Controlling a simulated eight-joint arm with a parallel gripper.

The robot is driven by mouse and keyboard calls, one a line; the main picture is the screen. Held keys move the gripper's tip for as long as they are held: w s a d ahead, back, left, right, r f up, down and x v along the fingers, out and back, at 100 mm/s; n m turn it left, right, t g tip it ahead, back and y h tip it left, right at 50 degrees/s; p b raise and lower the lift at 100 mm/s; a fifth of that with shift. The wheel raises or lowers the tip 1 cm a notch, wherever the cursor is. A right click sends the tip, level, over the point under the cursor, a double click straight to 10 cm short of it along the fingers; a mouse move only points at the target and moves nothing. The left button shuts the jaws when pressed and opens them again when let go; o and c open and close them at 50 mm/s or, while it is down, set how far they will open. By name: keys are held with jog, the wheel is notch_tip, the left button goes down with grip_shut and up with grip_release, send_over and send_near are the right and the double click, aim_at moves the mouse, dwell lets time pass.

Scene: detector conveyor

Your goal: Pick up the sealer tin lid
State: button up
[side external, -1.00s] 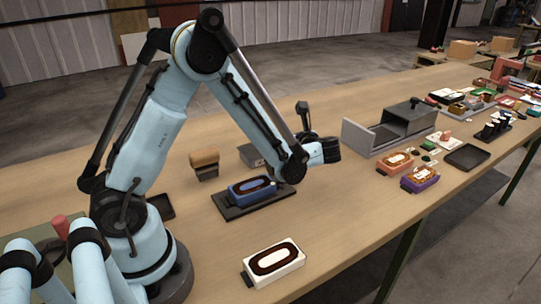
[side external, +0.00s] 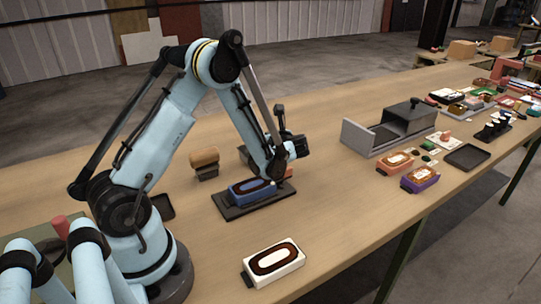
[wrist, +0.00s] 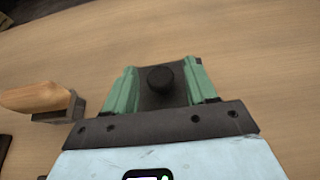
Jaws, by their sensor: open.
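The sealer tin lid (wrist: 150,98) appears in the wrist view as a dark grey piece with a round black knob. My gripper (wrist: 163,67) has its two green fingers apart, one on each side of the knob. I cannot tell whether the fingers touch the lid. In the side view, a grey edge (side external: 243,153) beside my forearm looks like the tin or its lid, mostly hidden by my arm. My fingertips are hidden there behind the wrist.
A wooden-handled tool (wrist: 35,97) lies left of my gripper; it also shows in the side view (side external: 204,156). A blue case (side external: 250,192) sits on a dark tray (side external: 231,212) in front. A white case (side external: 273,262) is nearer. A grey open box (side external: 372,140) stands right.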

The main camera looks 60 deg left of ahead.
jog(key=shift+a+f, duration=0.2)
jog(key=shift+a, duration=0.35)
grip_shut()
